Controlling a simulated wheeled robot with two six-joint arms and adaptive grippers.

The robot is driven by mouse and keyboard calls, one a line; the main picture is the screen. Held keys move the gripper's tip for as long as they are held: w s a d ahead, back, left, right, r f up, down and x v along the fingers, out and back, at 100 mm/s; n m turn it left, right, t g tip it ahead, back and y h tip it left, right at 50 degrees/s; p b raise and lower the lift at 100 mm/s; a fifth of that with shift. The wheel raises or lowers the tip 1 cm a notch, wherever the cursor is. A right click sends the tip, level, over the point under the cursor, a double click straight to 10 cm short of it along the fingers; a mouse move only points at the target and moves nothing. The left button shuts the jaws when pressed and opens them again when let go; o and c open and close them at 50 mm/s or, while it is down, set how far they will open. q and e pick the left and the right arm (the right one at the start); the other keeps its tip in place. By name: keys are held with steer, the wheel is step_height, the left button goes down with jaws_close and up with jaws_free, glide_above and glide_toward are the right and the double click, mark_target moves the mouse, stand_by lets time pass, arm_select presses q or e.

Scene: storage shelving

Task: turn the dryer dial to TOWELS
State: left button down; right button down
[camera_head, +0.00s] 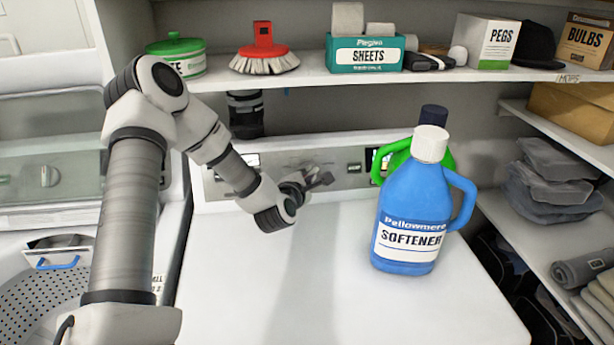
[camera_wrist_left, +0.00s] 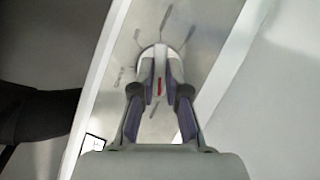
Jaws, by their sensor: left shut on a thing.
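The dryer's control panel (camera_head: 345,178) runs along the back of its white top. My left gripper (camera_head: 312,182) is at the panel, and the dial is hard to make out behind it in the camera_head view. In the camera_wrist_left view the left gripper (camera_wrist_left: 160,72) is shut on the pale dial (camera_wrist_left: 159,84), a finger on each side. A short red mark shows on the dial. Grey marks fan out on the panel around it, too smeared to read, so I cannot tell which setting it points to. My right gripper is not in view.
A blue softener bottle (camera_head: 408,215) stands on the dryer top (camera_head: 300,290), right of my gripper, with a green bottle (camera_head: 392,152) behind it. A shelf (camera_head: 310,78) with boxes and a brush overhangs the panel. The dryer top's front left is clear.

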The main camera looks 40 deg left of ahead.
arm_select(q)
steer(key=shift+r, duration=0.1)
steer(key=shift+r+m+h+p, duration=0.15)
steer(key=shift+m+h+p, duration=0.25)
steer(key=shift+m+p, duration=0.5)
steer(key=m+g+h+p, duration=0.1)
steer(key=m+p, duration=0.2)
steer(key=p, duration=0.1)
steer(key=m+g+p, duration=0.2)
steer(key=m+p, duration=0.1)
steer(key=shift+a+r+m+h+p, duration=0.1)
steer(key=shift+m+h+p, duration=0.2)
steer(key=shift+h+p, duration=0.1)
steer(key=c, duration=1.2)
jaws_free()
steer(key=shift+w, duration=0.1)
